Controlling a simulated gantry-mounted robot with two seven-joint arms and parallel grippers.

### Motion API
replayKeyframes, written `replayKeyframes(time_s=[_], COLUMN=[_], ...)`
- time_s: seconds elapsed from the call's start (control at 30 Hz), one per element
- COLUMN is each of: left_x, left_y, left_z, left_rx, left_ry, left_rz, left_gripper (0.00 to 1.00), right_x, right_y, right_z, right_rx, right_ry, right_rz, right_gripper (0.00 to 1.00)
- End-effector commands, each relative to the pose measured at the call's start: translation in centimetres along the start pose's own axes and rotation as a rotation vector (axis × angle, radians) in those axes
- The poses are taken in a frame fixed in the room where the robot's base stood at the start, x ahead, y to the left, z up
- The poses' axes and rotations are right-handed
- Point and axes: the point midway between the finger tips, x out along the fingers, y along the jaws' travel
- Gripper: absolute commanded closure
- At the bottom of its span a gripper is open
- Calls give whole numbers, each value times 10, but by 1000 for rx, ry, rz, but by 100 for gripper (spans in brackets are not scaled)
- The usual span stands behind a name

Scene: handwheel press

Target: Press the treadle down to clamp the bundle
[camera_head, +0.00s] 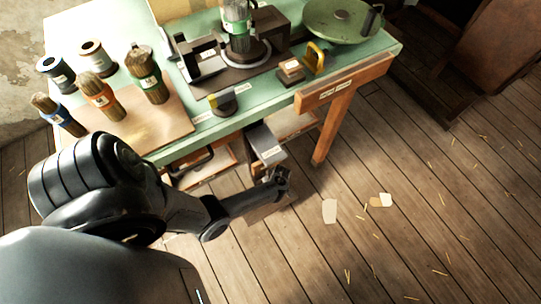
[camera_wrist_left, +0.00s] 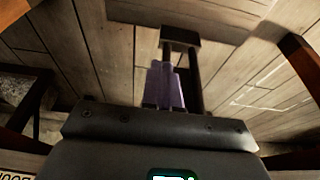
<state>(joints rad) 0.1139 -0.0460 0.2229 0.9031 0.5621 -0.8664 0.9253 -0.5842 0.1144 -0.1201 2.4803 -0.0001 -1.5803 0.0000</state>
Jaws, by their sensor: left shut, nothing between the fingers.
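A bundle of bristles with a green band (camera_head: 238,22) stands upright in the dark press on the green workbench in the head view. My left gripper (camera_head: 282,178) reaches down in front of the bench, low near the floor. It is shut and empty; its closed fingers (camera_wrist_left: 180,42) also show in the left wrist view. A brown flat board (camera_head: 266,211), probably the treadle, lies partly hidden under the gripper. A wooden plank (camera_wrist_left: 195,14) shows beyond the fingertips in the wrist view. I cannot tell whether the gripper touches it. My right gripper is out of view.
A grey box (camera_head: 262,144) and open trays (camera_head: 205,167) sit under the bench. Bench leg (camera_head: 334,130) stands right of the gripper. Brushes (camera_head: 103,95) and spools (camera_head: 95,56) stand on the bench's left. Plank floor to the right is mostly clear, with paper scraps (camera_head: 330,211).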

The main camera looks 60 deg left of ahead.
Motion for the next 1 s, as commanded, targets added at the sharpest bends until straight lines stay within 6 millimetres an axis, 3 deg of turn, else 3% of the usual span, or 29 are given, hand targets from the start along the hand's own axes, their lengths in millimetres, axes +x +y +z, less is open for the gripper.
replayKeyframes(time_s=[0.5, 0.7, 1.0], left_x=[76, 90, 93], left_y=[0, 0, 0], left_z=[1, 1, 0], left_rx=[0, 1, 0], left_ry=[1, 0, 0], left_rz=[0, -1, 0], left_gripper=[100, 100, 100], right_x=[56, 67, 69], right_y=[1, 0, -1], right_z=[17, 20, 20], right_rx=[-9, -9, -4], right_ry=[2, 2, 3], right_rz=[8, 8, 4], right_gripper=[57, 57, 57])
